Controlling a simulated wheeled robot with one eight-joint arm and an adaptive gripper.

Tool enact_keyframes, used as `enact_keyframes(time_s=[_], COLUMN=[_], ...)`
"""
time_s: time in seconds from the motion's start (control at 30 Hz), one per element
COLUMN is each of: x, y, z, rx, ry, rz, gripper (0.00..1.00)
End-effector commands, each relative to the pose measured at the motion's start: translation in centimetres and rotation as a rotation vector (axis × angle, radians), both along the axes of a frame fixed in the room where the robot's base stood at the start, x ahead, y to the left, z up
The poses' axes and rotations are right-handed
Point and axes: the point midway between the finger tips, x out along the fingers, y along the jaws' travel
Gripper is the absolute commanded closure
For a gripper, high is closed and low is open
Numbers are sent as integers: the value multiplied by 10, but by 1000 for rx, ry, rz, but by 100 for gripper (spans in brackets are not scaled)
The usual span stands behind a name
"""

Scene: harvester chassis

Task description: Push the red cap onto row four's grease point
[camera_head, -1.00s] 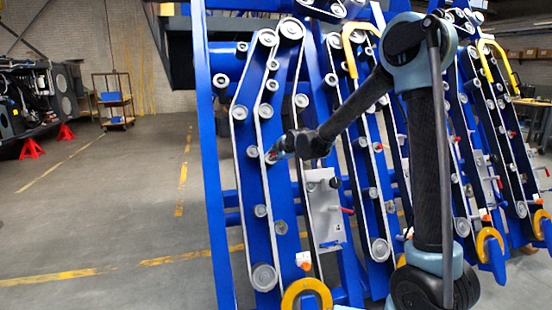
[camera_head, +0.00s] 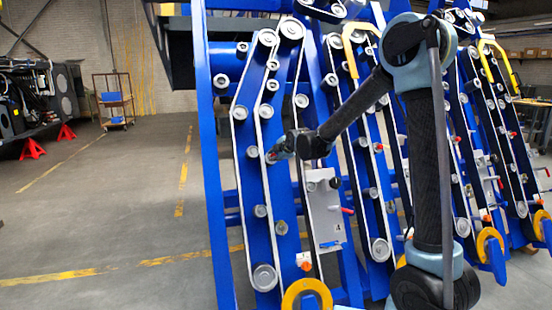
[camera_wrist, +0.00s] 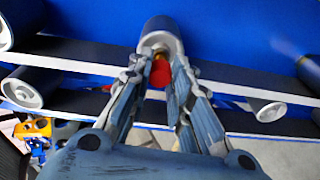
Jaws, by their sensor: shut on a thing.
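The red cap (camera_wrist: 160,74) sits between the fingertips of my gripper (camera_wrist: 160,66) in the wrist view. My gripper is shut on it. A pale grey roller (camera_wrist: 160,40) lies straight beyond the fingertips, and the cap appears just in front of its end. I cannot tell whether they touch. In the head view my gripper (camera_head: 272,156) is at the nearest blue row, by its middle rollers, with only a speck of red at its tip. A panel marked 4 (camera_head: 324,215) is beside this row. The grease point is not clearly visible; the fingers and cap may hide it.
Belts (camera_wrist: 85,52) and other rollers (camera_wrist: 22,88) lie close around the fingers. More blue rows stand to the right behind my arm. The floor (camera_head: 110,200) at left is open.

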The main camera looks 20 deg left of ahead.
Motion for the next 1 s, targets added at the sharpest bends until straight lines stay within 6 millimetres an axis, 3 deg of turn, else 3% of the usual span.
enact_keyframes(time_s=[1.0], x=[15], y=[9], z=[-10], rx=[0], ry=[0], rz=[0], gripper=[90])
